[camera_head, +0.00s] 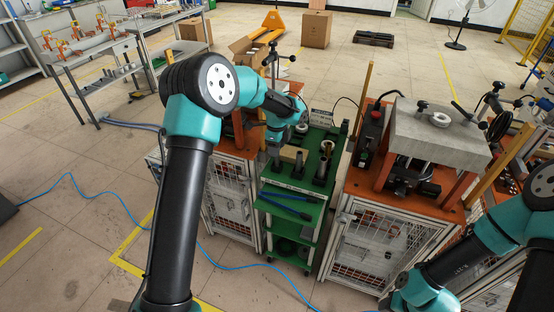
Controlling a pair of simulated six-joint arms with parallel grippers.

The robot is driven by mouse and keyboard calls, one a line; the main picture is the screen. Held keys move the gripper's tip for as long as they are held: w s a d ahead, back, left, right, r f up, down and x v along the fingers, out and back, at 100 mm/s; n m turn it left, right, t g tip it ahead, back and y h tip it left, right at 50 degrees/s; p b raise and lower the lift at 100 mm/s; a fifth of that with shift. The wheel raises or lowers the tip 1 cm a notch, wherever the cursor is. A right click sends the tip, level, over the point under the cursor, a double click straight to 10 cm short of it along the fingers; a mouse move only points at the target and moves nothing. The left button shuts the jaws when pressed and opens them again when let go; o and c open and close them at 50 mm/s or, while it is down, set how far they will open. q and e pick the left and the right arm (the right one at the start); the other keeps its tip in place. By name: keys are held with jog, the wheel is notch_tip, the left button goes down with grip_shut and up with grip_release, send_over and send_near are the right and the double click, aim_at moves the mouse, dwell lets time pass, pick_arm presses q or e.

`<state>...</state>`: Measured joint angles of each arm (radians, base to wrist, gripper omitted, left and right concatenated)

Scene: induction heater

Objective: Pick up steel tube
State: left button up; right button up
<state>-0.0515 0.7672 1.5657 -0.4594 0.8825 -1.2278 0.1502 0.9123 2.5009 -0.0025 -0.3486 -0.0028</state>
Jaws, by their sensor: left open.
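An upright metallic tube (322,167), which looks like the steel tube, stands on the top of the green cart (292,187). A shorter dark cylindrical piece stands just left of it. My left gripper (276,160) points down over the left part of the cart top, left of the tube and apart from it. It is open; its fingertips are small and dark here, and nothing is clearly seen between them. My right arm enters at the lower right, and its gripper is out of the frame.
The heater station with a grey block (438,135) on an orange bench (403,201) stands right of the cart. Another caged bench (230,199) stands left. Blue-handled tools (288,207) lie on the cart's front. A blue hose (235,266) crosses the floor.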

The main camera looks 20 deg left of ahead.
pick_arm(q)
notch_tip(320, 180, down, 3)
jog(key=shift+f, duration=0.15)
dwell(0.4)
grip_shut()
